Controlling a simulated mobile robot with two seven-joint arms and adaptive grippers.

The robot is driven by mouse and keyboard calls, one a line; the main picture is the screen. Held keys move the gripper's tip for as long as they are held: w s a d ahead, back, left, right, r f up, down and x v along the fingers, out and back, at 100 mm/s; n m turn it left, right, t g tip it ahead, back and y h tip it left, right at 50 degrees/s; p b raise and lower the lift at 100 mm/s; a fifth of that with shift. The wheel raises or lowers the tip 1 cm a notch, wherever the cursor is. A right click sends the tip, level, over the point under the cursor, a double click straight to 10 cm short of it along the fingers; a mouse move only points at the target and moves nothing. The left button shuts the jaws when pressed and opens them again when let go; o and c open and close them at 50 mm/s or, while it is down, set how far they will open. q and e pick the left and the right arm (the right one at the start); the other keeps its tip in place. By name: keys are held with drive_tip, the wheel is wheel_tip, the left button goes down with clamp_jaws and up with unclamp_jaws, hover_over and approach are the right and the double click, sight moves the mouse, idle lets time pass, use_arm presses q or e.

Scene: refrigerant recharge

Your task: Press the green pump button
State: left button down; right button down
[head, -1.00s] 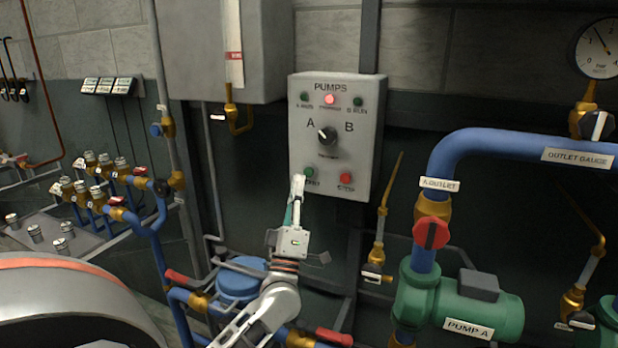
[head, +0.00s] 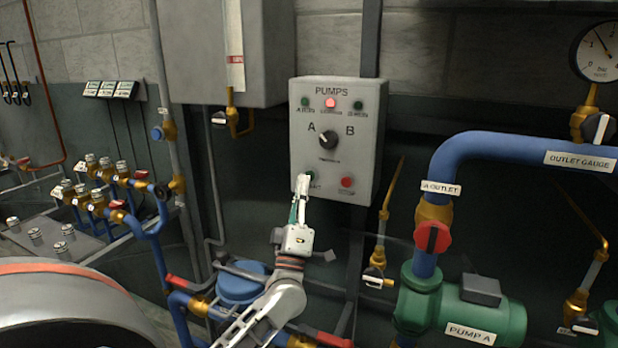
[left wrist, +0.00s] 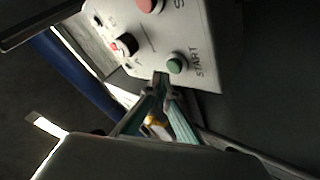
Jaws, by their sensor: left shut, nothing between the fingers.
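The green pump button (head: 310,175) is at the lower left of the grey PUMPS panel (head: 365,120). In the left wrist view the green button (left wrist: 175,63) shows with the word START beside it. My left gripper (head: 301,184) is shut and empty, its tips just below the button in the head view. In the left wrist view the closed tips (left wrist: 161,78) are beside the button, with the button face still visible; I cannot tell whether they touch the panel. My right gripper is not in view.
The red stop button (head: 347,182) is right of the green one. The black A/B selector (head: 327,138) and a lit red lamp (head: 330,103) are above. A blue-capped part (head: 240,284) and red-handled valves lie below, near my left arm.

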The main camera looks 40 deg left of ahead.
use_arm(q)
drive_tip(key=shift+w, duration=0.1)
idle(0.7)
drive_tip(key=shift+w+a, duration=0.15)
drive_tip(key=shift+w, duration=0.15)
drive_tip(key=shift+w+a, duration=0.15)
drive_tip(key=shift+w, duration=0.3)
idle(0.8)
drive_tip(key=shift+s, duration=0.1)
idle(0.3)
drive_tip(key=shift+s+d+p, duration=0.3)
drive_tip(key=shift+s+p, duration=0.15)
drive_tip(key=shift+s, duration=0.3)
drive_tip(key=s, duration=0.1)
drive_tip(key=s+d+p, duration=0.1)
drive_tip(key=s, duration=0.1)
drive_tip(key=s+p, duration=0.1)
drive_tip(key=shift+s+d, duration=0.25)
drive_tip(key=shift+s, duration=0.15)
